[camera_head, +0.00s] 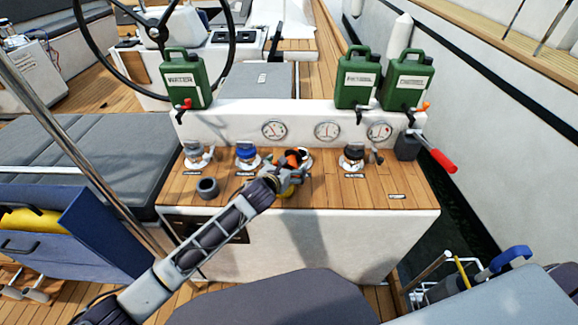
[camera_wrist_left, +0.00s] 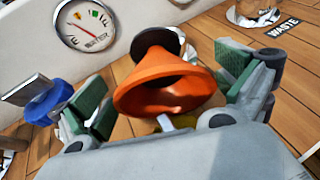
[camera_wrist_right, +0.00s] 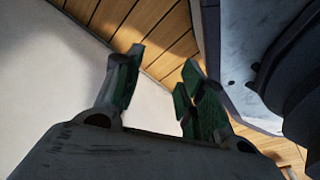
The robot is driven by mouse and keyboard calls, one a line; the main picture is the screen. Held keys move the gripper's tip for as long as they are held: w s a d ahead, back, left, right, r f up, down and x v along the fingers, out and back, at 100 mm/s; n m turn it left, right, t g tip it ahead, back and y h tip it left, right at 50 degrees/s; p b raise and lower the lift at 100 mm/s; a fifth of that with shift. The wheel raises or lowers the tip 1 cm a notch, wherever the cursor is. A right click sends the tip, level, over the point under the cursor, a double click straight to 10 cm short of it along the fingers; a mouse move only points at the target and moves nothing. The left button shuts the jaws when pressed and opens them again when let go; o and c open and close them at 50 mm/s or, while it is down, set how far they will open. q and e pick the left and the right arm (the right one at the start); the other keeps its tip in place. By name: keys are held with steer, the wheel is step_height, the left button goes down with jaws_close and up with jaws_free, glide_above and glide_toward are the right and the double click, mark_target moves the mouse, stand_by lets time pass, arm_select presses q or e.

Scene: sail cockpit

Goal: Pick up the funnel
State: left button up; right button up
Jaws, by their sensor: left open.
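The orange funnel (camera_wrist_left: 165,88) is between the two spread green-padded fingers of my left gripper (camera_wrist_left: 168,92) in the left wrist view. Its wide mouth is turned toward the camera, and a dark round part shows behind it. A gap shows on both sides, so the fingers do not appear to press on it. In the head view the funnel (camera_head: 292,158) is partly hidden behind my left gripper (camera_head: 284,177), over the wooden counter. My right gripper (camera_wrist_right: 158,85) shows only in the right wrist view, with its fingers apart and nothing between them.
Deck fittings stand along the counter (camera_head: 330,190), including a blue-capped one (camera_head: 246,155) and a dark-capped one (camera_head: 352,157). A grey cup (camera_head: 207,188) is at left. Gauges (camera_head: 327,131) line the white wall behind. Green jugs (camera_head: 187,80) stand above. A red-handled lever (camera_head: 438,157) sticks out right.

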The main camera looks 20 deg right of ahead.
steer(key=shift+w+d, duration=0.1)
arm_select(q)
steer(key=c, duration=0.7)
steer(key=shift+c, duration=1.1)
steer(key=shift+r, duration=0.85)
step_height(320, 180, up, 2)
steer(key=shift+p, duration=0.4)
steer(key=shift+r+p, duration=0.55)
steer(key=shift+r, duration=2.6)
arm_select(e)
steer(key=shift+s+d+f, duration=0.5)
steer(key=shift+s+d, duration=0.2)
steer(key=shift+d, duration=0.05)
steer(key=shift+s+d+f, duration=0.5)
steer(key=shift+s+d, duration=0.15)
steer(key=shift+d, duration=0.05)
steer(key=shift+r, duration=0.1)
arm_select(q)
step_height(320, 180, up, 3)
steer(key=p, duration=0.4)
arm_select(e)
steer(key=v, duration=0.2)
steer(key=w+v, duration=0.1)
steer(key=v, duration=0.1)
steer(key=shift+s+r, duration=0.1)
steer(key=shift+r, duration=0.1)
